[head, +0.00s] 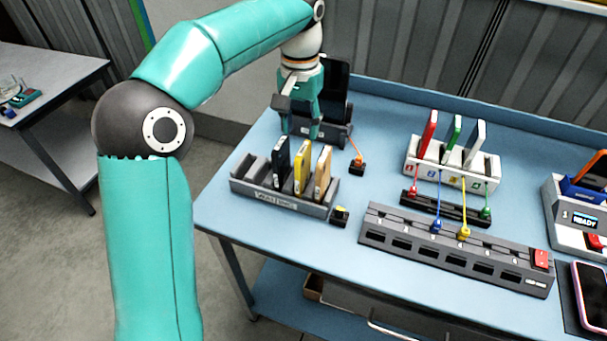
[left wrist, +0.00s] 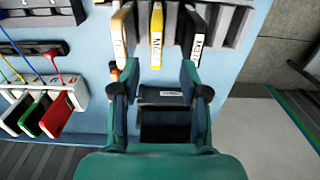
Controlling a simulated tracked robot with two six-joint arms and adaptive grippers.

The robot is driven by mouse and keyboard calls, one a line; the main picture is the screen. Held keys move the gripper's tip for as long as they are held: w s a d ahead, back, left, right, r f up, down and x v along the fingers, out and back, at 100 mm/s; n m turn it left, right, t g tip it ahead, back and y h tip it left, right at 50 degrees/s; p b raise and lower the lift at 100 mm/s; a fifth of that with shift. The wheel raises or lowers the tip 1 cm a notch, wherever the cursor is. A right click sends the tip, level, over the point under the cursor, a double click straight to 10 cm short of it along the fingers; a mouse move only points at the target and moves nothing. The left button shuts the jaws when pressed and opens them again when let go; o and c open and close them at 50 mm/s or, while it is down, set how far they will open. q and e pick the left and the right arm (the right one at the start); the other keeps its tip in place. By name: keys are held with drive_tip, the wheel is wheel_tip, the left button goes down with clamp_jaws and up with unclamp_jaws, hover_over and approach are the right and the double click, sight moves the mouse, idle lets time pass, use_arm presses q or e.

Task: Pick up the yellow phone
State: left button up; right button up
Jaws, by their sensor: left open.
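The yellow phone (head: 302,167) stands on edge in a grey rack (head: 262,190) marked WAIT, between a black phone (head: 281,162) and a tan phone (head: 323,174). In the left wrist view the yellow phone (left wrist: 156,36) is ahead of the fingers, roughly in line with the gap between them. My left gripper (head: 302,126) is behind the rack in the head view, in front of a dark stand. In the left wrist view this gripper (left wrist: 160,70) is open, with no phone between its fingers. My right gripper is not in view.
The dark stand holding a black slab (head: 335,85) is close behind my left gripper. A white rack (head: 450,178) holds red, green and grey phones with cables. A long grey dock (head: 455,250) lies in front. Blue tabletop (head: 225,215) is bare left of the WAIT rack.

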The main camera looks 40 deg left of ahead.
sight(303, 149)
use_arm(q)
drive_tip(key=shift+d+f, duration=0.15)
drive_tip(key=shift+f, duration=1.75)
drive_tip(key=shift+d+f, duration=0.1)
drive_tip(key=shift+f, duration=1.75)
clamp_jaws()
